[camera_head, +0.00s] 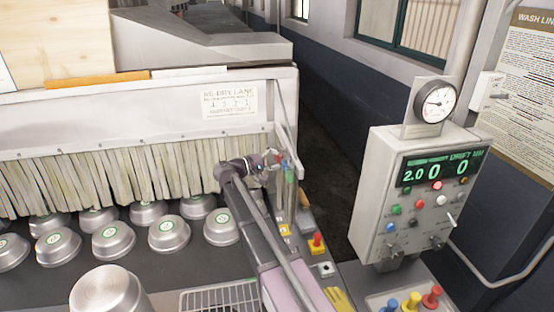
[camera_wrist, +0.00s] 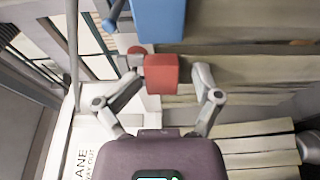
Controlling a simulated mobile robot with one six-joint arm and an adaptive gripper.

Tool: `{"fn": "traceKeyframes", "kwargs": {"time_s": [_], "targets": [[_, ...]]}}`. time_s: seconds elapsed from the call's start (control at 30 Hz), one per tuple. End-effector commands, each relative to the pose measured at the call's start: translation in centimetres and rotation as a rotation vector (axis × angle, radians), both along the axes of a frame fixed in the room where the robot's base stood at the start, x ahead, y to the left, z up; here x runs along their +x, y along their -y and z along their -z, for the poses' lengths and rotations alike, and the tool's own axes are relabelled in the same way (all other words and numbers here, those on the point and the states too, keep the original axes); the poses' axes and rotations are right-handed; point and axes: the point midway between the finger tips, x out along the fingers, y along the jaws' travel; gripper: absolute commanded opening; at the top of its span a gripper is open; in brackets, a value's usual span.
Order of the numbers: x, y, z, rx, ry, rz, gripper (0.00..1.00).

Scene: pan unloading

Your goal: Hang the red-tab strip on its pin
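A red tab (camera_wrist: 160,74) shows in the centre of the wrist view. My gripper (camera_wrist: 168,78) has one finger on each side of it. A gap shows at the right finger; contact at the left finger is unclear. A small red round part (camera_wrist: 134,52) and a blue tab (camera_wrist: 157,20) lie just beyond it. In the head view, my gripper (camera_head: 272,164) is at the right end of the strip curtain (camera_head: 100,178), close to a small red tip (camera_head: 283,162) and a green piece (camera_head: 289,176). The pin cannot be made out for certain.
Upturned metal pans (camera_head: 113,240) stand under and before the curtain. A grey control box (camera_head: 405,200) with a gauge (camera_head: 435,101) stands at right. A red button on a yellow base (camera_head: 317,243) and a wire rack (camera_head: 220,300) are near my arm.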

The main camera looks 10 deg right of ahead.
Motion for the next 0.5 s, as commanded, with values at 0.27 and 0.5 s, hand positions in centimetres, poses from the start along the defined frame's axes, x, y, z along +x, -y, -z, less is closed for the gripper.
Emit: {"fn": "traceKeyframes", "kwargs": {"time_s": [0.27, 0.5], "targets": [[-0.7, -2.8, 0.0, 0.0, 0.0, -0.002, 0.81], [-1.7, -6.5, 0.0, 0.0, 0.0, -0.001, 0.81]]}}
